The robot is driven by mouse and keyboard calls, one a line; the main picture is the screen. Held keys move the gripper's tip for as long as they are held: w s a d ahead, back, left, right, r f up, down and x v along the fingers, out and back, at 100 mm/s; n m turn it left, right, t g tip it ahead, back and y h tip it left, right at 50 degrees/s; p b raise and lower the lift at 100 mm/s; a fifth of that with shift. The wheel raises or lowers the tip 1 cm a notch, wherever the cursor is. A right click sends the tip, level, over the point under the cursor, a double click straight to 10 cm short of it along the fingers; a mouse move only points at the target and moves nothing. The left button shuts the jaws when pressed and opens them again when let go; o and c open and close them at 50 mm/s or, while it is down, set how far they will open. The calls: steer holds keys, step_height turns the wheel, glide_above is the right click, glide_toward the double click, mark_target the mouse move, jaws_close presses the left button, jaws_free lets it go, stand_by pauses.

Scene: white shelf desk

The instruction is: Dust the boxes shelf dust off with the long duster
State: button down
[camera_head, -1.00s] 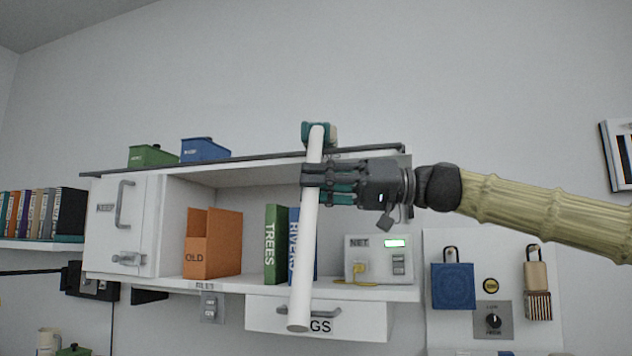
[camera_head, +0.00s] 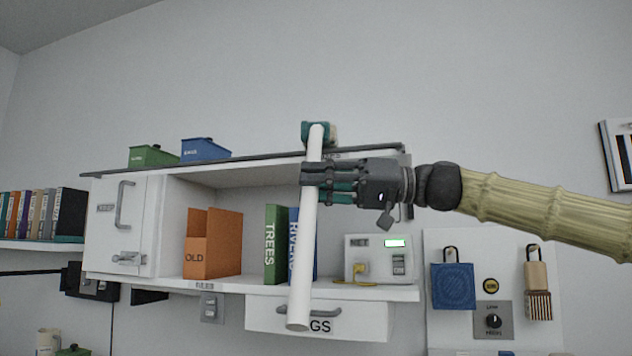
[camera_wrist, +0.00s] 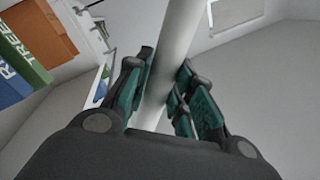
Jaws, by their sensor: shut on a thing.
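My gripper (camera_head: 318,184) is shut on the white handle of the long duster (camera_head: 303,262), in front of the shelf. The handle is upright with a slight tilt, and its lower end hangs in front of the drawer. A teal and dark piece (camera_head: 331,132) shows at the handle's upper end, near the shelf's top edge; whether it touches the shelf I cannot tell. The wrist view shows the handle (camera_wrist: 172,55) between my fingers (camera_wrist: 160,95). The boxes shelf top (camera_head: 255,159) bears a green box (camera_head: 153,155) and a blue box (camera_head: 205,149). I cannot make out dust on it.
Below the top, the open compartment holds an orange OLD holder (camera_head: 213,245), a green TREES book (camera_head: 276,243), a blue book (camera_head: 294,240) partly behind the handle, and a NET device (camera_head: 378,259). The wall above is clear.

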steer(key=shift+w+d, duration=0.15)
steer(key=shift+w, duration=0.35)
steer(key=shift+r, duration=0.1)
steer(key=shift+r+p, duration=0.7)
steer(key=shift+r, duration=0.15)
steer(key=shift+w+a, duration=0.3)
steer(key=shift+a, duration=0.6)
steer(key=shift+w+a, duration=0.25)
steer(key=shift+a, duration=0.6)
